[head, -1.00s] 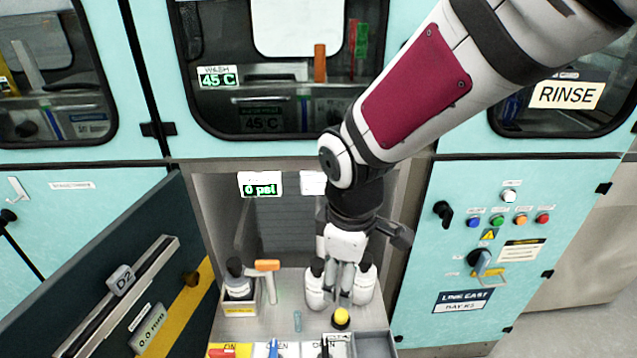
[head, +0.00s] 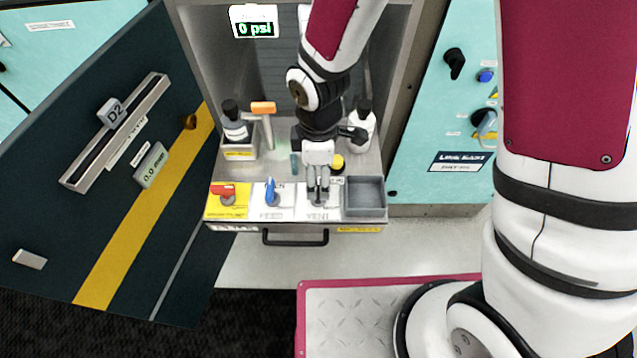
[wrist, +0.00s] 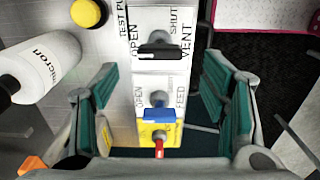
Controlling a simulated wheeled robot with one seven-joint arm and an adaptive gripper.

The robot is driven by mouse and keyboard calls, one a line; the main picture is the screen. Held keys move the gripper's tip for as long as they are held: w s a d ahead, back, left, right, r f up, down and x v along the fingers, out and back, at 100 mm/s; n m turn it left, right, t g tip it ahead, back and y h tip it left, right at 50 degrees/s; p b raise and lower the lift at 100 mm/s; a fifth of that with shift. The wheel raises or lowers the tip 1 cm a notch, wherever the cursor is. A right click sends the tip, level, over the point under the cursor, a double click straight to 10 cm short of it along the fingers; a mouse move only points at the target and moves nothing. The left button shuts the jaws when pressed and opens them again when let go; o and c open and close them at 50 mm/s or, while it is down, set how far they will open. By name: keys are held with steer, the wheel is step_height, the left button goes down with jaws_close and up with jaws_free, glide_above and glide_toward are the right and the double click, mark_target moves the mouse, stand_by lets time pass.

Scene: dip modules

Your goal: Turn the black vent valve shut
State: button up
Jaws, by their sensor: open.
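The black vent valve (wrist: 159,50) is on a white plate marked OPEN, SHUT and VENT. In the wrist view its bar lies across the picture, with OPEN at the left and SHUT at the upper right. Its exact setting I cannot tell. My gripper (wrist: 160,68) is open and empty, with one teal-padded finger on each side of the valve row, apart from the black handle. In the head view my gripper (head: 318,198) is over the vent plate and hides most of the black valve.
The blue feed valve (wrist: 158,114) and red valve (wrist: 159,148) sit beside it in the row. A yellow button (head: 337,161), bottles (head: 362,130), an orange-topped handle (head: 263,108) and a grey tray (head: 365,193) are close. An open dark door (head: 90,215) stands left.

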mark_target(318, 188)
steer(key=shift+f, duration=2.8)
steer(key=shift+c, duration=0.3)
steer(key=c, duration=1.1)
